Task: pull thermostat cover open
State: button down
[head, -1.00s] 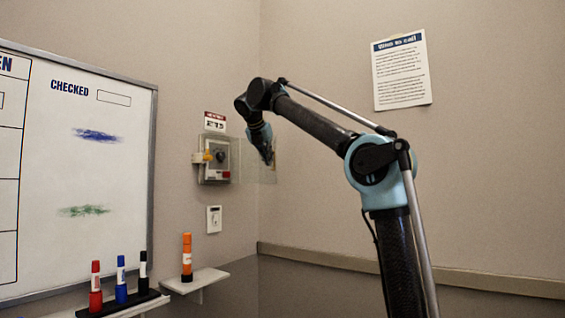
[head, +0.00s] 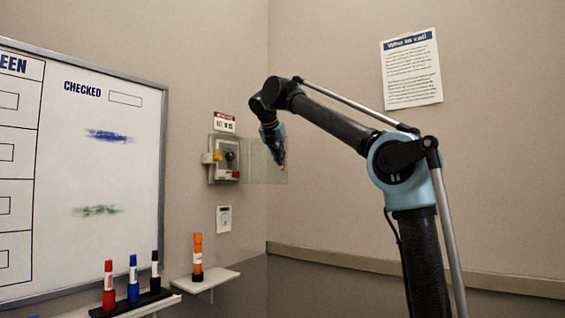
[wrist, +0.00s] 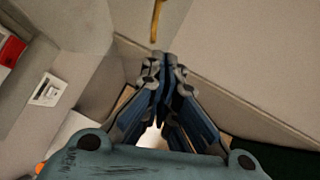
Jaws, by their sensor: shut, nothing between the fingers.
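The thermostat (head: 211,172) is a small grey box on the left wall, with a dark knob, a yellow part and a red part on its front. Its clear cover (head: 257,174) stands swung out to the right of the box, so the front is exposed. My gripper (head: 282,164) is shut and empty, at the outer part of the clear cover. I cannot tell whether it touches the cover. In the wrist view the closed fingertips (wrist: 164,58) point up the picture, below a thin yellow strip (wrist: 156,20). A red part of the thermostat (wrist: 10,50) shows at the left edge.
A white wall switch (head: 224,219) is below the thermostat. An orange marker (head: 198,256) stands on a small shelf (head: 222,276). The whiteboard (head: 100,160) is at left, with several markers below. A paper notice (head: 411,80) hangs on the right wall. The space around the cover is free.

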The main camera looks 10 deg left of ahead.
jog(key=d+v, duration=0.1)
jog(key=v, duration=0.9)
jog(key=shift+s+a, duration=0.35)
jog(key=shift+s, duration=0.05)
